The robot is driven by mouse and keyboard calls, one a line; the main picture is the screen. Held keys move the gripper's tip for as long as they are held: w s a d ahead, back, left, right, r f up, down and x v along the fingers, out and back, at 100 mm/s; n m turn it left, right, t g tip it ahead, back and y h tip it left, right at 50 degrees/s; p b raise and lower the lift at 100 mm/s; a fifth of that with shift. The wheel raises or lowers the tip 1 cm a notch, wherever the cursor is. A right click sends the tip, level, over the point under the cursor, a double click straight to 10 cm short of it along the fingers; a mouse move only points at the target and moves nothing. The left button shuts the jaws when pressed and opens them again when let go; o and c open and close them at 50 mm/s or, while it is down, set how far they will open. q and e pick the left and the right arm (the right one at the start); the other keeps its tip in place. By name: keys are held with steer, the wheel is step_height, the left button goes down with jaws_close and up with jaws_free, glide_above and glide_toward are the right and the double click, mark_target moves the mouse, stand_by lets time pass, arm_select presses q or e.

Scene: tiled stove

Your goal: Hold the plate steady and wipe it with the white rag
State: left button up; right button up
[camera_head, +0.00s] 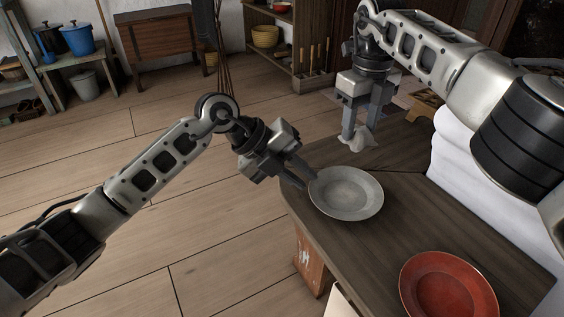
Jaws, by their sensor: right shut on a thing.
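A grey plate (347,193) lies on the dark wooden bench top (400,222) near its left edge. My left gripper (306,180) is at the plate's upper left rim, its two fingers pointing at the rim with a gap between them. Whether they touch the rim is hard to tell. My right gripper (359,140) points down and is shut on the white rag (357,137), a small crumpled piece between its fingertips. The rag is behind the plate, apart from it, at or just above the bench top; which I cannot tell.
A red plate (449,287) lies at the front right of the bench. White tiled stove steps (470,185) border the bench on the right. A small wooden object (424,104) is behind my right gripper. Bare bench lies between the two plates.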

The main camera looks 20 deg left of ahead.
mark_target(315, 197)
arm_select(q)
steer(key=w+a+y, duration=0.2)
steer(key=a, duration=0.2)
steer(key=shift+n+t, duration=0.3)
steer(key=shift+n, duration=0.1)
steer(key=x, duration=1.2)
steer(key=shift+w+a+f, duration=0.15)
steer(key=shift+f, duration=0.1)
jaws_close()
